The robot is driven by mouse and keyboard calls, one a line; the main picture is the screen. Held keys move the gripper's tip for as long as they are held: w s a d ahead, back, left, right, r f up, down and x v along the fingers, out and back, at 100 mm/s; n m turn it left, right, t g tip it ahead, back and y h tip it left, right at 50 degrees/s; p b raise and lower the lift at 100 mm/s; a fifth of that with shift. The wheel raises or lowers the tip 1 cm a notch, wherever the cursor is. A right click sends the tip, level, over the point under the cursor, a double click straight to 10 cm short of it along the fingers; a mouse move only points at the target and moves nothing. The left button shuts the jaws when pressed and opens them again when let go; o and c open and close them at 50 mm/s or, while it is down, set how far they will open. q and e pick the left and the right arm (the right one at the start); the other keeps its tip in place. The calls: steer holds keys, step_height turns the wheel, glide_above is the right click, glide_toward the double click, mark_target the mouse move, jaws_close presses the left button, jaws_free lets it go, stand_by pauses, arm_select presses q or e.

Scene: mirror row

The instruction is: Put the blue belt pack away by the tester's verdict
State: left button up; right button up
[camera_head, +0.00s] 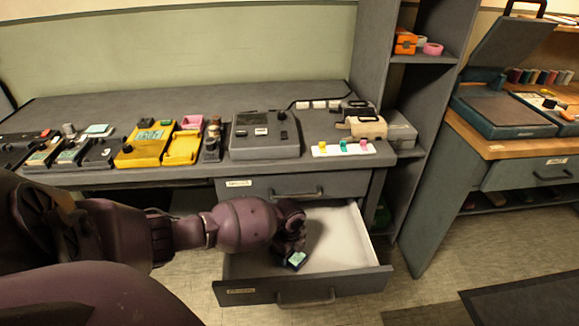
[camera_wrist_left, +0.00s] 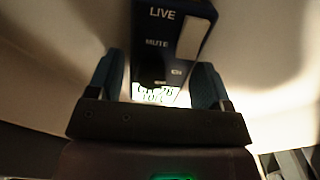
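The blue belt pack (camera_head: 297,260) is at the tip of my left gripper (camera_head: 291,245), inside the open drawer's outline. In the left wrist view the dark blue pack (camera_wrist_left: 160,50) lies between the two fingers (camera_wrist_left: 157,80), with "LIVE" and "MUTE" lettering and a lit display whose text I cannot read. The gripper looks shut on it. Whether the pack touches the drawer floor is unclear. The open drawer (camera_head: 340,240) has a pale, otherwise empty-looking inside. A grey box (camera_head: 265,136), seemingly the tester, stands on the bench; its verdict is unreadable. My right gripper is out of view.
A closed drawer (camera_head: 290,188) sits above the open one. The bench carries yellow devices (camera_head: 146,143), a white strip with coloured pieces (camera_head: 343,148) and other small units. A shelf unit (camera_head: 422,90) and a second bench (camera_head: 530,175) stand to the right.

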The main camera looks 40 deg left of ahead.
arm_select(q)
steer(key=shift+o, duration=0.9)
steer(key=shift+r, duration=0.25)
steer(key=r+p, duration=0.1)
steer(key=r, duration=0.3)
steer(key=shift+w+p, duration=0.2)
steer(key=shift+p, duration=0.1)
step_height(320, 180, up, 9)
steer(key=p, duration=0.2)
steer(key=shift+s+f+p, duration=0.15)
steer(key=shift+s+p, duration=0.05)
steer(key=shift+p, duration=0.1)
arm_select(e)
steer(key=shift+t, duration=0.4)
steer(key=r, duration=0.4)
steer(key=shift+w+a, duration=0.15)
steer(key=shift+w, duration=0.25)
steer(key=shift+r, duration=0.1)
